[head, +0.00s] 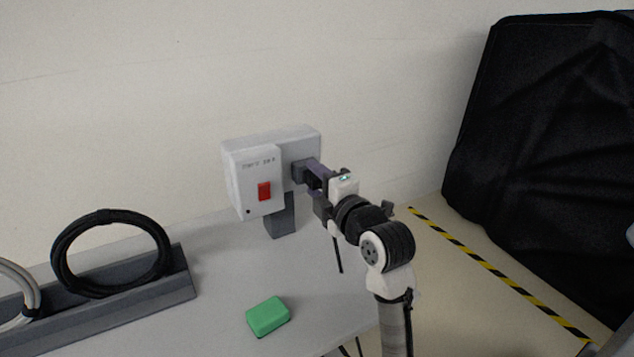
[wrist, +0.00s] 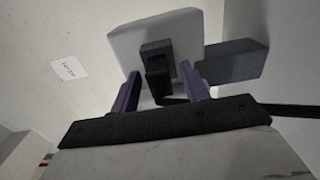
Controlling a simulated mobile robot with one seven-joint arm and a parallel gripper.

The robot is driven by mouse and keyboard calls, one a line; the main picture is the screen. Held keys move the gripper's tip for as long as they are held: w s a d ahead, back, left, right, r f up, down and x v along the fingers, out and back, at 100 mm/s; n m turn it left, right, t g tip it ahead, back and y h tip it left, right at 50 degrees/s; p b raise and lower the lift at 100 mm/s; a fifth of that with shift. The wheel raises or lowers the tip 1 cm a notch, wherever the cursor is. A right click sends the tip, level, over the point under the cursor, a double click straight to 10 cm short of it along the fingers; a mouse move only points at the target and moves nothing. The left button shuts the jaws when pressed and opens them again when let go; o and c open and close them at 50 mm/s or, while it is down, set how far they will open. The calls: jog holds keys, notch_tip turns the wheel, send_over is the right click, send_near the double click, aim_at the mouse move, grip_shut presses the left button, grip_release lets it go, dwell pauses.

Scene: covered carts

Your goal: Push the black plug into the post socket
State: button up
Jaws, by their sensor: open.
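The post socket is a dark square housing on the side of a white box (head: 255,180) with a red switch, on a dark grey post (head: 283,222). In the wrist view the socket (wrist: 157,47) faces me on the white box (wrist: 187,22). The black plug (wrist: 158,86) sits at the socket's mouth; how deep it is in I cannot tell. My gripper (wrist: 161,86) has its purple fingers open on either side of the plug, with a gap visible on each side. In the head view my gripper (head: 314,177) is close to the socket, hiding the plug.
A black cable (head: 338,254) hangs below my gripper. A green block (head: 268,316) lies on the grey cart top (head: 225,285). A coiled black cable (head: 68,262) stands in a dark grey rack (head: 180,287) at left. A black covered cart (head: 550,130) stands at right, beyond striped floor tape (head: 480,262).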

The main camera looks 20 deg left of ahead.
jog(key=b+v, duration=0.3)
jog(key=v, duration=1)
jog(key=shift+s+d, duration=0.15)
jog(key=shift+d, duration=0.1)
